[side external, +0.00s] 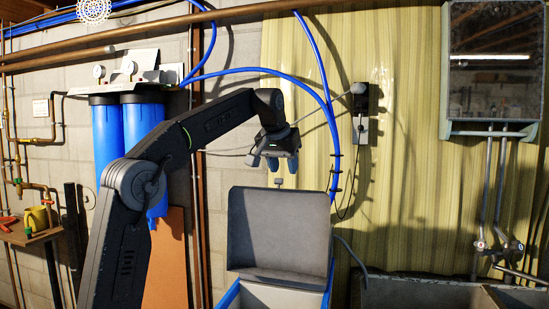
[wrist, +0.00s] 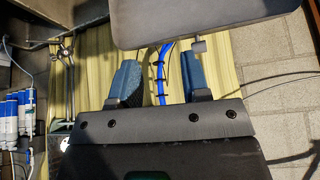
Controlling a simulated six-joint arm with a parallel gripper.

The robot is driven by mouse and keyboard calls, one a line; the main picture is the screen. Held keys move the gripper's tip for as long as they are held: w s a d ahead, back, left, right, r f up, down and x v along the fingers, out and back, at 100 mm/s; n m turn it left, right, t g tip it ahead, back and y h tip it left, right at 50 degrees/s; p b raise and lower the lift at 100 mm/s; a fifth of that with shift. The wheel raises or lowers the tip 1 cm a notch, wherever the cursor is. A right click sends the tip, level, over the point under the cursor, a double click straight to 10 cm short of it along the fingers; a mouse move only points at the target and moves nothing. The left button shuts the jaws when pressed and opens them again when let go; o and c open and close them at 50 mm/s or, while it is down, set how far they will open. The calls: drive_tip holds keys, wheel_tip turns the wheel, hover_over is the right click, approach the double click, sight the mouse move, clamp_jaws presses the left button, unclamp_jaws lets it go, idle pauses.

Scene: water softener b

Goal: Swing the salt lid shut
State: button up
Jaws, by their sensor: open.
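The salt lid (side external: 278,228) is a grey panel standing upright, open, at the back of the softener's salt box (side external: 232,296). The box has a blue rim and a pale inside. A small tab (side external: 279,182) sticks up from the lid's top edge. My gripper (side external: 284,162) hangs above that edge, apart from it. In the wrist view, my gripper (wrist: 162,68) is open, its two blue fingers spread with nothing between them. The lid (wrist: 200,20) also shows there, across the top, with its tab (wrist: 198,47) beyond the right finger. Most of the box is cut off below.
Blue filter housings (side external: 105,130) hang at the left. A sink (side external: 420,291) stands at the right, below a mirror cabinet (side external: 497,60).

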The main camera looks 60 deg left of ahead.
drive_tip(key=n, duration=0.2)
approach(278, 179)
drive_tip(key=w+f, duration=0.1)
drive_tip(key=f, duration=0.1)
drive_tip(key=shift+w+a+r+g+y, duration=0.1)
drive_tip(key=shift+r+g+y, duration=0.1)
drive_tip(key=shift+g+y, duration=0.1)
drive_tip(key=shift+f, duration=0.1)
drive_tip(key=x, duration=0.7)
drive_tip(key=shift+w+f, duration=0.1)
drive_tip(key=shift+w+a+f, duration=0.1)
drive_tip(key=shift+a+f, duration=0.05)
drive_tip(key=shift+c, duration=0.3)
drive_tip(key=c, duration=0.6)
drive_tip(key=shift+o, duration=0.2)
